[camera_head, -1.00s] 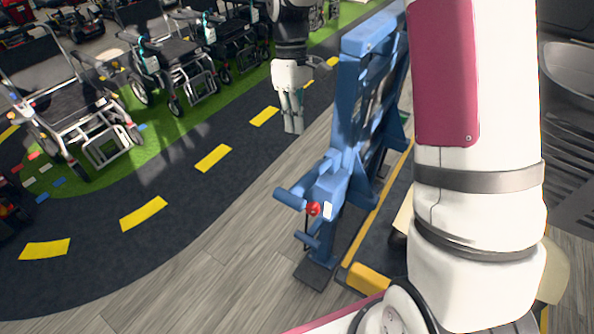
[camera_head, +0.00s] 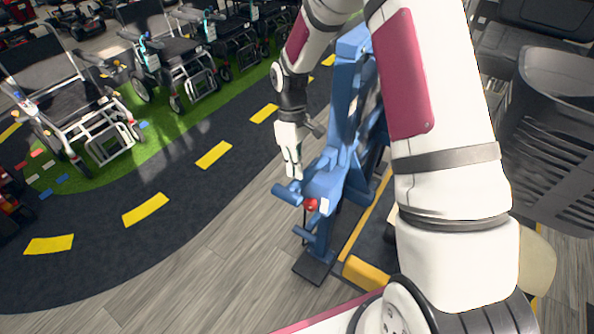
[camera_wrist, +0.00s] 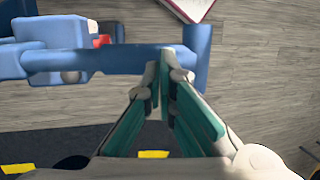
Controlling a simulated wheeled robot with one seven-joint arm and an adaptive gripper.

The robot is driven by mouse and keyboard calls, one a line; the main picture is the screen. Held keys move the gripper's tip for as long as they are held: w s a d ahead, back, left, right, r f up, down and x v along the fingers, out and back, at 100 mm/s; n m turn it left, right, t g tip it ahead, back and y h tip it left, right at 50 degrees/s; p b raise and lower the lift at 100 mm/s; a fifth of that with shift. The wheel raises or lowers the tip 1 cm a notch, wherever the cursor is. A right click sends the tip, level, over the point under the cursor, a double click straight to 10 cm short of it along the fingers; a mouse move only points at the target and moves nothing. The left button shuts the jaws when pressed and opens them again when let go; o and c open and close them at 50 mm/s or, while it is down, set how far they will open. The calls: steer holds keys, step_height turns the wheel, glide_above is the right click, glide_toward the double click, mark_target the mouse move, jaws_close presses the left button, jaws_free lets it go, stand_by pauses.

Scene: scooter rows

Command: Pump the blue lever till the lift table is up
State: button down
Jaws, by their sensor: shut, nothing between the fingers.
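The blue lever (camera_head: 287,193) sticks out low on the left of a blue upright frame (camera_head: 345,112), beside a red knob (camera_head: 310,205). In the wrist view the lever's blue bar (camera_wrist: 110,60) runs across the upper part and ends in a blue crosswise grip (camera_wrist: 196,70). My gripper (camera_head: 294,174) is shut and empty, pointing down just above the lever. In the wrist view its fingertips (camera_wrist: 165,62) overlap the bar near the grip; I cannot tell whether they touch. The lift table is not clearly visible; my arm hides much of that area.
A yellow block (camera_head: 366,273) and a yellow edge line lie at the frame's foot. Several wheelchairs (camera_head: 82,115) stand on green flooring at the left. A dark grey basket (camera_head: 555,150) is at the right. The wooden floor left of the lever is clear.

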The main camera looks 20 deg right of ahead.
mark_target(295, 182)
steer(key=shift+s+f, duration=0.2)
steer(key=shift+f, duration=0.4)
steer(key=shift+a+f, duration=0.1)
steer(key=shift+s+a+f+t+h, duration=0.15)
steer(key=shift+f+h, duration=0.05)
steer(key=shift+f, duration=0.2)
steer(key=shift+s+a+f+t+h, duration=0.1)
steer(key=shift+a+f+t+h, duration=0.1)
steer(key=shift+f, duration=0.15)
step_height(295, 182, down, 10)
steer(key=t+h, duration=0.2)
steer(key=h, duration=0.1)
steer(key=shift+s+a+r, duration=0.2)
steer(key=shift+s+a, duration=0.15)
steer(key=shift+s, duration=0.1)
steer(key=shift+a+f, duration=0.1)
